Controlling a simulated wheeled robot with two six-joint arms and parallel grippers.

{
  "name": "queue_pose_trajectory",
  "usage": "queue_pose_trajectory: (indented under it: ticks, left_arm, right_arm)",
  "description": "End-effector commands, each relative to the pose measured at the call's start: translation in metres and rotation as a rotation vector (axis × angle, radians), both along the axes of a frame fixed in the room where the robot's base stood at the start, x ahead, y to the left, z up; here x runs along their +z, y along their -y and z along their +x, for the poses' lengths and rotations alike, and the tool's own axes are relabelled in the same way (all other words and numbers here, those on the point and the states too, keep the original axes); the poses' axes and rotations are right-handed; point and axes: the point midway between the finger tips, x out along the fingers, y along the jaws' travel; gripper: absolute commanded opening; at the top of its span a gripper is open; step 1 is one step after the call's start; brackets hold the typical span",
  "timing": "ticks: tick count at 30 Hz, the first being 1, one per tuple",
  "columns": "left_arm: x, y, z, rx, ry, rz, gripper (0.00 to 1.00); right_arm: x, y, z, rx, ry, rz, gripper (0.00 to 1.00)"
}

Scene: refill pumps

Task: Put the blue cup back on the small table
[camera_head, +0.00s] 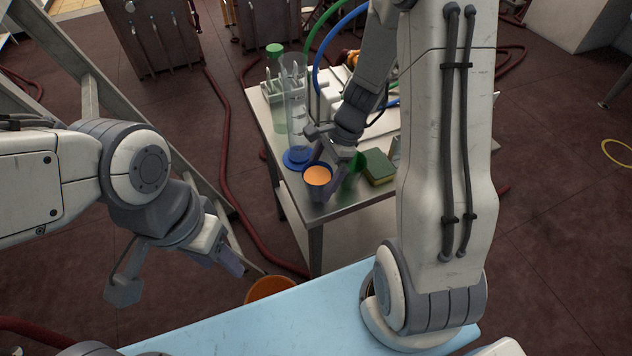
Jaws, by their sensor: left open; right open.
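The blue cup (318,190), with orange contents showing at its top, stands upright near the front left edge of the small metal table (345,203). My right gripper (322,160) is open, reaching down from above with its fingers close around the cup; I cannot tell whether they touch it.
Beside the cup are a blue disc (298,158), a green item (352,164) and a green-and-yellow sponge (378,166). Clear bottles (295,105) stand behind. A ladder (145,122) is at left. An orange bucket (270,287) sits below, by a light blue surface (270,325).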

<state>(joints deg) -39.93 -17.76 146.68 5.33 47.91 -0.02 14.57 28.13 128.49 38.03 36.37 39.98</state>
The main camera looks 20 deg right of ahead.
Motion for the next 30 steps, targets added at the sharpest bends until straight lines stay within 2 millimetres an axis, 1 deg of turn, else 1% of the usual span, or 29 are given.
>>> queue_pose_trajectory:
  ticks: [1, 3, 9, 12, 15, 17, 20, 23, 24, 26, 27, 29, 30]
  left_arm:
    - [0.004, 0.0, 0.0, 0.0, 0.0, 0.0, 0.5]
    - [0.007, 0.0, 0.0, 0.0, 0.0, 0.0, 0.5]
    - [0.01, 0.0, 0.0, 0.0, 0.0, 0.0, 0.5]
    - [0.011, 0.0, 0.0, 0.0, 0.0, 0.0, 0.5]
    - [0.011, 0.0, 0.0, 0.0, 0.0, 0.0, 0.5]
    - [0.011, 0.0, 0.0, 0.0, 0.0, 0.0, 0.5]
    - [0.011, 0.0, 0.0, 0.0, 0.0, 0.0, 0.5]
    - [0.011, 0.0, 0.0, 0.0, 0.0, 0.0, 0.5]
    - [0.011, 0.0, 0.0, 0.0, 0.0, 0.0, 0.5]
    - [0.011, 0.0, 0.0, 0.0, 0.0, 0.0, 0.5]
    - [0.011, 0.0, 0.0, 0.0, 0.0, 0.0, 0.5]
    - [0.011, 0.0, 0.0, 0.0, 0.0, 0.0, 0.5]
    - [0.011, 0.0, 0.0, 0.0, 0.0, 0.0, 0.5]
  right_arm:
    - [0.014, 0.005, 0.002, -0.002, 0.008, -0.001, 1.0]
    - [0.029, 0.012, 0.002, -0.003, 0.007, -0.002, 1.0]
    - [0.065, 0.027, 0.002, -0.002, 0.006, -0.001, 1.0]
    - [0.077, 0.032, 0.002, -0.002, 0.004, 0.0, 1.0]
    - [0.085, 0.034, 0.002, 0.002, 0.003, 0.0, 1.0]
    - [0.089, 0.03, 0.0, 0.032, 0.008, -0.005, 1.0]
    - [0.098, 0.007, -0.008, 0.189, 0.044, -0.025, 1.0]
    - [0.111, -0.035, -0.029, 0.496, 0.117, -0.063, 1.0]
    - [0.117, -0.053, -0.042, 0.651, 0.153, -0.078, 1.0]
    - [0.125, -0.077, -0.064, 0.894, 0.213, -0.1, 1.0]
    - [0.129, -0.09, -0.079, 1.053, 0.251, -0.112, 1.0]
    - [0.134, -0.106, -0.102, 1.286, 0.309, -0.127, 1.0]
    - [0.137, -0.115, -0.117, 1.431, 0.345, -0.134, 1.0]
